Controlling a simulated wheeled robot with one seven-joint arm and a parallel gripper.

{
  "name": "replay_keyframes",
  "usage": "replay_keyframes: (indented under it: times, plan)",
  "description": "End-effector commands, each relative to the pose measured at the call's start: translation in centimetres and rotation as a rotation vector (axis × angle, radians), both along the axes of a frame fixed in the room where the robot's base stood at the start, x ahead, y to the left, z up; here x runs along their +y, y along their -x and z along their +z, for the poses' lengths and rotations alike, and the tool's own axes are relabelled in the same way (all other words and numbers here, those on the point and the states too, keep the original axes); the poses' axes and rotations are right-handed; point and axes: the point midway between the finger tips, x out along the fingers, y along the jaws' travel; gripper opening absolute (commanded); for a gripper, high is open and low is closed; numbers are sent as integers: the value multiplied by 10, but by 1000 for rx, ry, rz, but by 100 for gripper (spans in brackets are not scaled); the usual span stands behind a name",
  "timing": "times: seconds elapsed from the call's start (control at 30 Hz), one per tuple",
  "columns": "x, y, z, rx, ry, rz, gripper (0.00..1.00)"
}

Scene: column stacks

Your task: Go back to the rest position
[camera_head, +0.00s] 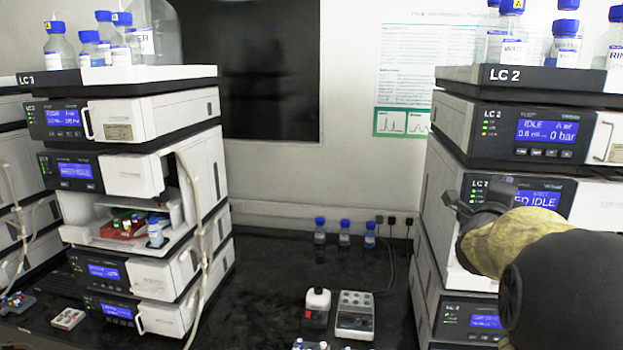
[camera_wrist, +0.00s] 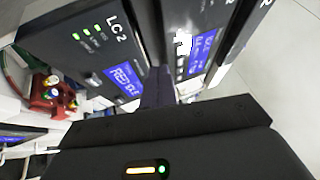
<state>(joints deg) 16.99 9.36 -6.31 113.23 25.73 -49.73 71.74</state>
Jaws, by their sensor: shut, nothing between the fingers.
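My gripper (camera_head: 461,205) is at the right in the head view, in front of the LC 2 column stack (camera_head: 452,125). Its fingers are shut and hold nothing. My arm reaches in from the right edge and hides part of the stack's middle modules. In the wrist view the dark fingers (camera_wrist: 157,88) point at the LC 2 module fronts (camera_wrist: 105,50), close to a lit blue display. I cannot tell whether they touch the front.
Bottles (camera_head: 344,232) and small devices (camera_head: 354,315) stand on the dark bench between the stacks.

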Motion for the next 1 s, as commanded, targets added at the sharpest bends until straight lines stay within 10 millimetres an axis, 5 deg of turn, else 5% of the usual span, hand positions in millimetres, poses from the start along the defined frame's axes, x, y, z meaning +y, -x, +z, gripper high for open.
replay_keyframes:
  times: [0.17,0.37,0.57,0.7,0.9,1.0]
  plan:
    - [70,-17,-82,445,102,188,0]
    - [150,3,-174,908,295,454,0]
    - [220,63,-255,1314,554,777,0]
    - [257,125,-302,1558,766,1040,0]
    - [281,201,-337,1767,1006,1347,0]
    - [283,213,-341,1797,1047,1400,0]
